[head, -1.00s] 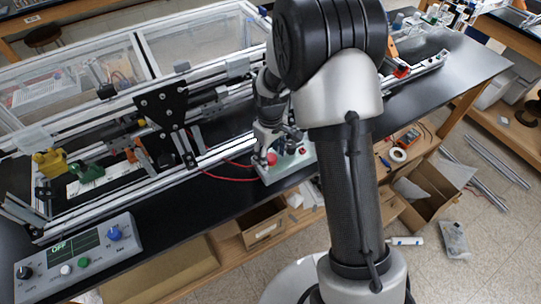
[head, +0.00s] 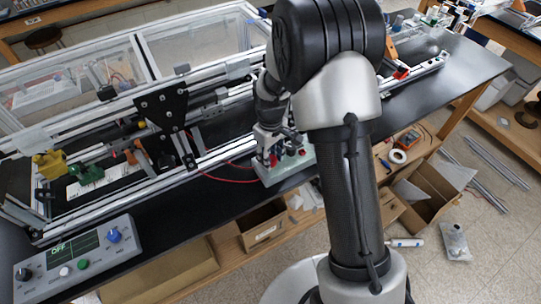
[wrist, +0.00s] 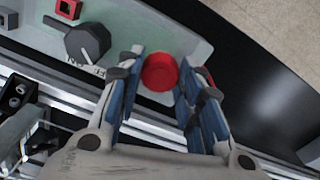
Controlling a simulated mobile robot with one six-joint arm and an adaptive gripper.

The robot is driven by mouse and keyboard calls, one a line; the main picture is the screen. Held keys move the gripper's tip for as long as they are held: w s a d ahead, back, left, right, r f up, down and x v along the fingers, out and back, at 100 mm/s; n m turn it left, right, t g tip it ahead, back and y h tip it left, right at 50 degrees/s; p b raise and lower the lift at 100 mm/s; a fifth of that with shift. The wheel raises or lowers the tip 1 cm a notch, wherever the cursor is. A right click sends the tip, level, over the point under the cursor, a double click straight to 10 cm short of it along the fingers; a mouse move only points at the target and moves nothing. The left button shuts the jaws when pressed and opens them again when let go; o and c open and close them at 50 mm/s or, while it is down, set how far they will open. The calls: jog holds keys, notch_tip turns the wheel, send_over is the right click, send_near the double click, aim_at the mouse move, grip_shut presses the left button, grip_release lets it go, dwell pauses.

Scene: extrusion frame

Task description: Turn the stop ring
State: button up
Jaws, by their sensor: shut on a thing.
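The red round stop ring (wrist: 160,72) sits on a pale grey-green control box (wrist: 135,22). In the wrist view it lies between the blue-padded fingers of my gripper (wrist: 158,80), which is shut on it. In the head view my gripper (head: 272,157) points down at the front left part of the box (head: 290,169), and its fingers mostly hide the ring. Any turn of the ring cannot be read.
A black dial (wrist: 88,42) and a red square socket (wrist: 68,8) are beside the ring on the box. A red cable (head: 228,180) runs left from it. The aluminium extrusion frame (head: 150,189) stands behind. A grey control panel (head: 75,262) sits at front left.

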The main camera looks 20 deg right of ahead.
jog(key=shift+m, duration=0.3)
jog(key=m, duration=0.9)
jog(key=shift+p, duration=0.4)
jog(key=shift+m, duration=0.4)
jog(key=o, duration=1.1)
jog(key=shift+c, duration=0.2)
jog(key=shift+r, duration=0.1)
